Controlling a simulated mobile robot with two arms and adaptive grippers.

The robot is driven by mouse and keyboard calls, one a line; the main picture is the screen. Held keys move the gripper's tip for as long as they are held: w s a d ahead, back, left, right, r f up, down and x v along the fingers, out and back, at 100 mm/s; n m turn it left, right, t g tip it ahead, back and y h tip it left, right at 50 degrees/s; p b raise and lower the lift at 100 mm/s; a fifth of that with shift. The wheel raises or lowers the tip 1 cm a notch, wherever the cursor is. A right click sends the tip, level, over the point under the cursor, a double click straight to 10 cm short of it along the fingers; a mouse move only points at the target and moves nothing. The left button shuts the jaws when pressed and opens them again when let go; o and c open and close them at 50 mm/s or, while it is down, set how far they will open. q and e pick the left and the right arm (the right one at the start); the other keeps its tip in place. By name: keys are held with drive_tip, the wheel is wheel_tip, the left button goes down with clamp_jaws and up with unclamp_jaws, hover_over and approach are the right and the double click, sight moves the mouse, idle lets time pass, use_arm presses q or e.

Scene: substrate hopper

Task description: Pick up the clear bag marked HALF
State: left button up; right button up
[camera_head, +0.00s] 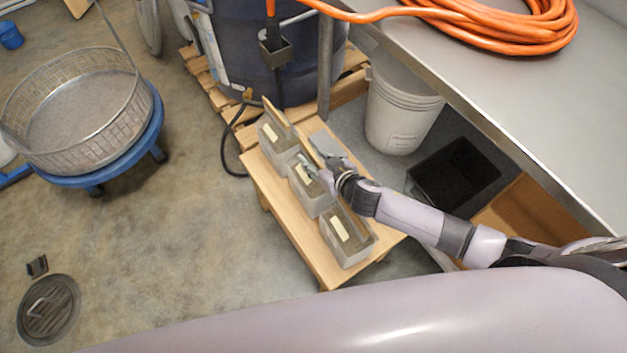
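Three clear, boxy bags with pale labels stand in a row on a low wooden table (285,232): a far one (283,147), a middle one (308,196) and a near one (347,240). The label writing is too small to read, so I cannot tell which is marked HALF. My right gripper (311,170) is at the middle bag, over its upper right side, and hides part of it. I cannot tell whether its fingers are open or shut, or touching the bag. My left gripper is not in view.
A steel bench (520,100) with a coiled orange cord (500,22) overhangs at right. Under it are a white bucket (399,112) and a black tray (453,173). A dark drum (262,50) stands behind on a pallet. A wire basket (80,112) is at left.

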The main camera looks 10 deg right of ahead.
drive_tip(key=shift+w+a+f, duration=0.25)
drive_tip(key=shift+w+f, duration=0.1)
drive_tip(key=shift+w, duration=0.25)
clamp_jaws()
idle(0.7)
drive_tip(key=shift+w+r, duration=0.1)
drive_tip(key=shift+r, duration=0.1)
